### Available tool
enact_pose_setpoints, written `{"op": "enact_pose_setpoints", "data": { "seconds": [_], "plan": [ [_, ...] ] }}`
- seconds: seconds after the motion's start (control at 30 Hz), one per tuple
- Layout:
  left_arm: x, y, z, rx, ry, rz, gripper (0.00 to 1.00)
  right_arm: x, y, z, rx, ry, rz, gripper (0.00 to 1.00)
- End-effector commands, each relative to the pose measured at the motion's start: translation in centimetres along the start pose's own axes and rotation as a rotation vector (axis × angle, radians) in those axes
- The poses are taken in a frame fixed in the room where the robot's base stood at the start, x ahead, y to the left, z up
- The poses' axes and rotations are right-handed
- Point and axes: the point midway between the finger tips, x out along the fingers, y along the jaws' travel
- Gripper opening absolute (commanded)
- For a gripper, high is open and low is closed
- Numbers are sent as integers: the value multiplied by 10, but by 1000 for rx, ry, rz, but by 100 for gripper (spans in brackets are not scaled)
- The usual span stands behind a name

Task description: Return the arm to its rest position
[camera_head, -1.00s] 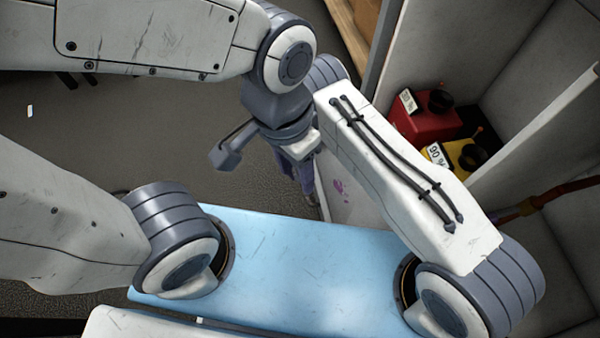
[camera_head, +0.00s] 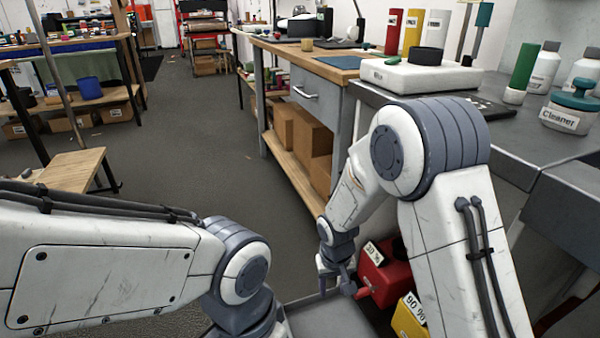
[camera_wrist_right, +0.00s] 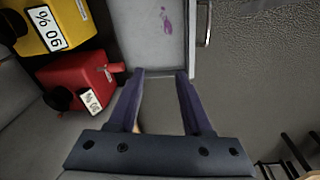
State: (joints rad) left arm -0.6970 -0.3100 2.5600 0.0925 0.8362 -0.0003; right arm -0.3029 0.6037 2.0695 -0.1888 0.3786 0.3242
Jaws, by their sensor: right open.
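My right arm (camera_head: 445,215) comes down at the right of the head view. Its gripper (camera_head: 338,287) hangs low beside the red canister (camera_head: 385,275). In the right wrist view the right gripper (camera_wrist_right: 160,75) is open with nothing between its two fingers. The red canister (camera_wrist_right: 75,82) is left of the fingers there and looks apart from them. My left arm (camera_head: 110,270) crosses the lower left of the head view; its gripper is out of the picture.
A yellow canister (camera_head: 408,318) stands near the red one; it also shows in the right wrist view (camera_wrist_right: 50,28). A wooden-topped bench (camera_head: 310,52) with cardboard boxes (camera_head: 310,150) below stands ahead. A grey counter (camera_head: 525,140) with bottles is at the right. The floor (camera_head: 200,130) at centre left is open.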

Motion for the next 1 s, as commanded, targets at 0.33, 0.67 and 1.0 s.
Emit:
{"op": "enact_pose_setpoints", "data": {
  "seconds": [0.33,0.67,1.0],
  "plan": [
    [0,0,0,0,0,0,50,-80,68,62,102,74,-25,50],
    [0,0,0,0,0,0,50,-108,91,106,150,117,-28,50],
    [-2,0,0,0,0,0,50,-132,43,126,-4,87,-70,50]
  ]
}}
